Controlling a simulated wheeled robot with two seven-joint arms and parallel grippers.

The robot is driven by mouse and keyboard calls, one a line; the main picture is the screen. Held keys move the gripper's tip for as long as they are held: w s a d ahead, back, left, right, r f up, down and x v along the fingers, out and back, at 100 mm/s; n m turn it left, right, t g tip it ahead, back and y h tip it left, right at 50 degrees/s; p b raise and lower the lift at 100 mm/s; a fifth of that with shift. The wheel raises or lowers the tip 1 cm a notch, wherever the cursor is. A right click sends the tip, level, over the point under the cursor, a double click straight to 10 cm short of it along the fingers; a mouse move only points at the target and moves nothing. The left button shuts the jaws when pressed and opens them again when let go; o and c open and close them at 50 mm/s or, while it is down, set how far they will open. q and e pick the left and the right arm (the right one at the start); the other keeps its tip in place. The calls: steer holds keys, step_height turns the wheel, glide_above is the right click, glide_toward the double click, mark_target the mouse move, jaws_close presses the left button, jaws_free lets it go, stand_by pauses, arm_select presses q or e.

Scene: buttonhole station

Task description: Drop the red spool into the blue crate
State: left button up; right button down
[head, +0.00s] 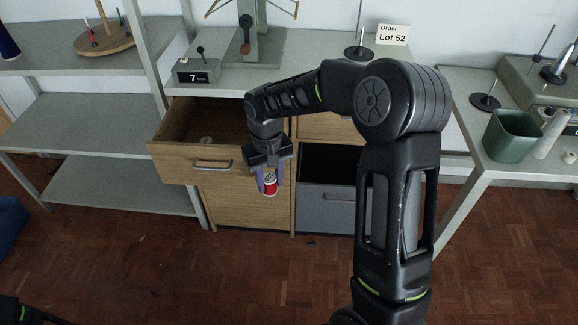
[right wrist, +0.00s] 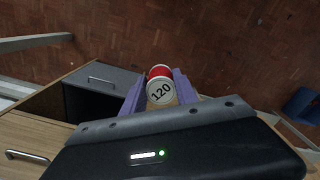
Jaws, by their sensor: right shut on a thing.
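My right gripper (head: 268,183) is shut on the red spool (head: 270,187), held in the air in front of the cabinet beside the open wooden drawer. In the right wrist view the spool (right wrist: 159,85) sits between the purple fingers (right wrist: 159,92), its white end marked 120 facing the camera. The blue crate (head: 8,226) stands on the floor at the far left edge, partly cut off. A blue thing that looks like the crate (right wrist: 303,105) shows at the right edge of the wrist view. Only a dark piece of my left arm shows at bottom left; its gripper is out of view.
The wooden drawer (head: 188,168) stands pulled out with a small pale thing inside. A grey drawer (head: 326,208) is also open. A shelf unit (head: 120,185) stands between the cabinet and the crate. A green bin (head: 511,137) is on the right table. The front floor is clear.

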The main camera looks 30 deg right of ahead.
steer(key=s+a+f+n+b, duration=0.1)
steer(key=a+f, duration=0.7)
steer(key=f, duration=0.4)
steer(key=shift+s+a, duration=0.25)
steer(key=shift+s, duration=0.15)
